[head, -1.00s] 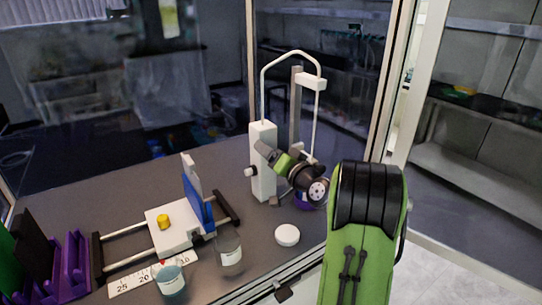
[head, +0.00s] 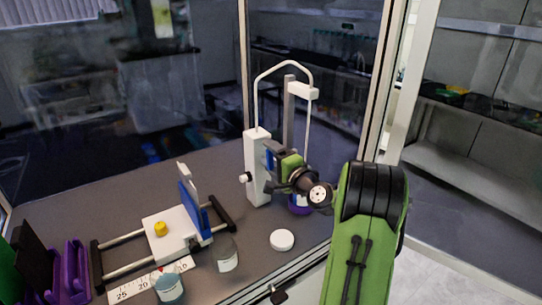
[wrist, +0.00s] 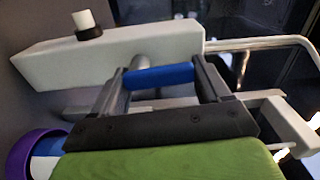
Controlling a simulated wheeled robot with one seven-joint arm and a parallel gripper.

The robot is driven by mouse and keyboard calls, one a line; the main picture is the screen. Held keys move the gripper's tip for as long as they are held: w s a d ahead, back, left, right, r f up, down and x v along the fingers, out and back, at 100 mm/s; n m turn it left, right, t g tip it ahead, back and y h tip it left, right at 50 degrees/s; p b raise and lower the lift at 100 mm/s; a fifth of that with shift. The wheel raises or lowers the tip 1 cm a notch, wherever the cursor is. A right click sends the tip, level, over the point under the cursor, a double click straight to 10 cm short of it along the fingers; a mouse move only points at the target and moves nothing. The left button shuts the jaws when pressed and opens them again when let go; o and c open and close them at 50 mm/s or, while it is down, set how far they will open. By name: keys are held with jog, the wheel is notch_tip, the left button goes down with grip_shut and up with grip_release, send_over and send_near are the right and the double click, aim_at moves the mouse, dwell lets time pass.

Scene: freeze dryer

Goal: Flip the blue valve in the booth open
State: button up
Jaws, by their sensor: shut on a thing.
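The blue valve (wrist: 160,76) is a small blue bar on the side of a white upright freeze dryer stand (wrist: 110,52). In the wrist view it lies crosswise between the two dark fingers of my gripper (wrist: 161,80), which is shut on it. In the head view a bit of the blue valve (head: 269,160) shows beside the white column (head: 257,172). My gripper (head: 272,153) is there against the column's right side, with its green body and dark wrist partly hiding the valve.
A purple-rimmed vessel (head: 299,205) stands under my wrist. A white round lid (head: 282,240), a clear beaker (head: 224,254) and a beaker of blue liquid (head: 169,288) stand in front. A white sliding stage with a yellow knob (head: 160,229) is left. A glass booth frame post (head: 378,90) rises behind my arm.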

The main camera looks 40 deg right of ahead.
jog(key=shift+d+m, duration=0.1)
jog(key=shift+m, duration=0.3)
jog(key=o, duration=1)
jog(key=shift+c, duration=0.2)
jog(key=shift+s, duration=0.1)
jog(key=s+b, duration=0.4)
jog(key=s, duration=1.1)
jog(key=shift+s+a, duration=0.3)
jog(key=shift+a, duration=0.15)
